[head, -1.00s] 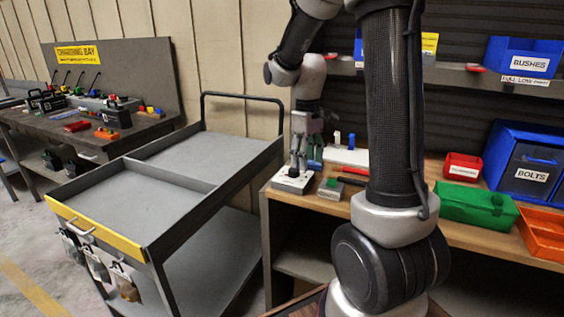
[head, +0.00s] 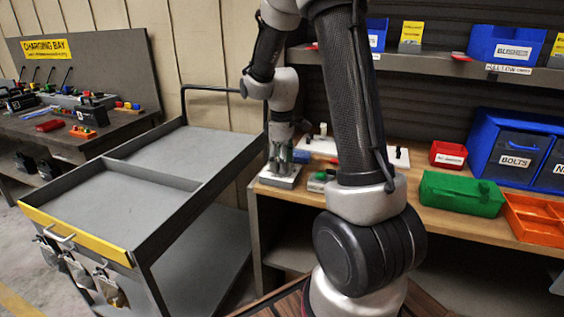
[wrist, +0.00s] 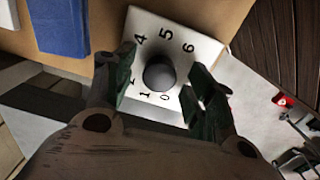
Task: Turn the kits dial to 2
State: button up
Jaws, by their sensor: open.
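The dial is a round dark grey knob (wrist: 159,73) on a pale plate (wrist: 190,36) with black numbers in the wrist view. I can read 0, 1, 4, 5 and 6; the 2 and 3 seem hidden by the left finger. My gripper (wrist: 161,68) is open, with one finger on each side of the knob. Small gaps show between fingers and knob. No pointer mark on the knob is clear. In the head view my gripper (head: 280,158) points down over the pale dial box (head: 280,182) at the bench's left end; the knob is hidden there.
The dial box stands on a wooden bench (head: 445,222). A green box (head: 460,193), a red bin (head: 448,154) and an orange tray (head: 535,222) stand farther right. A grey cart (head: 110,205) is left of the bench. A blue object (wrist: 57,27) lies near the plate.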

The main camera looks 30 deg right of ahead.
jog(key=shift+f, duration=0.25)
jog(key=c, duration=1)
jog(key=shift+c, duration=0.2)
jog(key=m, duration=0.3)
jog(key=shift+m, duration=0.4)
jog(key=m, duration=0.4)
jog(key=shift+m, duration=0.3)
jog(key=m, duration=0.3)
jog(key=shift+a+m, duration=0.1)
jog(key=shift+m, duration=2)
